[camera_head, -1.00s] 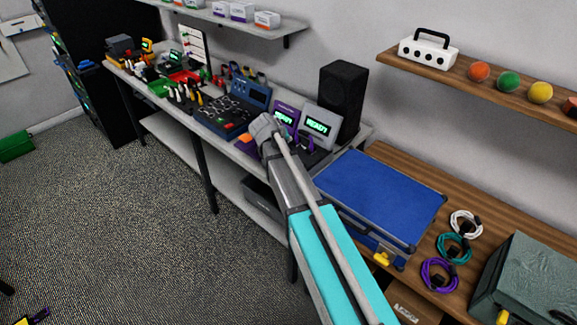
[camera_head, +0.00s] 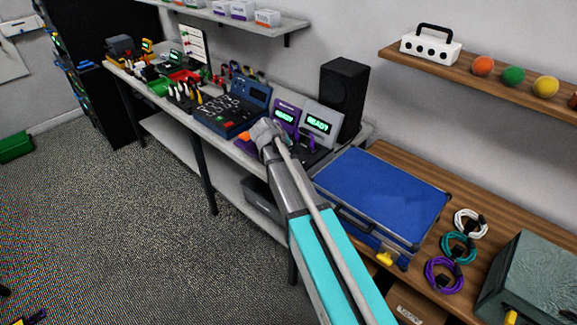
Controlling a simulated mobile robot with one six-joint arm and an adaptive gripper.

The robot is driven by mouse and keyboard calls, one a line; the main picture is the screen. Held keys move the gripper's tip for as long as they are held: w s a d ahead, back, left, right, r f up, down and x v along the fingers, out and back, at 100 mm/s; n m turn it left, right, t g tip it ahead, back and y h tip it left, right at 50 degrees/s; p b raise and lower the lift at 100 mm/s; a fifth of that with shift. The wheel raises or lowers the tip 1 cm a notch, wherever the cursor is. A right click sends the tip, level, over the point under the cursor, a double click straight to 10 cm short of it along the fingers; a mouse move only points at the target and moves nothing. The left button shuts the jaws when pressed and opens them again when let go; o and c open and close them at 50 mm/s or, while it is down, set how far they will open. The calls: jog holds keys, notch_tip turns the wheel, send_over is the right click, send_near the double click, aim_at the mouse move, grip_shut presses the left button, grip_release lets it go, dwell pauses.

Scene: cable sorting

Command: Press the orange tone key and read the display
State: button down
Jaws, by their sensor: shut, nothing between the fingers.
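The orange key (camera_head: 244,138) shows as a small orange patch at the front edge of the grey bench, just left of my gripper. My gripper (camera_head: 265,128) is at the end of my arm, over the bench's front edge; its fingers are hard to make out, and it looks shut and empty. I cannot tell whether it touches the key. Behind it stand a purple unit with a display (camera_head: 285,115) reading READY in green and a grey unit with a display (camera_head: 318,123) also reading READY.
A blue mixer-like console (camera_head: 236,109) stands left of the displays. A black speaker (camera_head: 343,97) stands behind them. A blue case (camera_head: 381,194) lies on the wooden table at right, beside coiled cables (camera_head: 458,248). A shelf (camera_head: 500,79) overhangs at upper right.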

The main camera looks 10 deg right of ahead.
jog(key=shift+f+b, duration=2.5)
jog(key=shift+f, duration=0.35)
jog(key=shift+f, duration=0.15)
jog(key=shift+f+b, duration=0.3)
jog(key=shift+b, duration=0.15)
jog(key=shift+f+b, duration=0.35)
jog(key=shift+r, duration=0.2)
dwell(0.4)
jog(key=shift+r+p, duration=0.65)
jog(key=shift+p, duration=0.2)
notch_tip(320, 180, up, 5)
jog(key=p, duration=0.5)
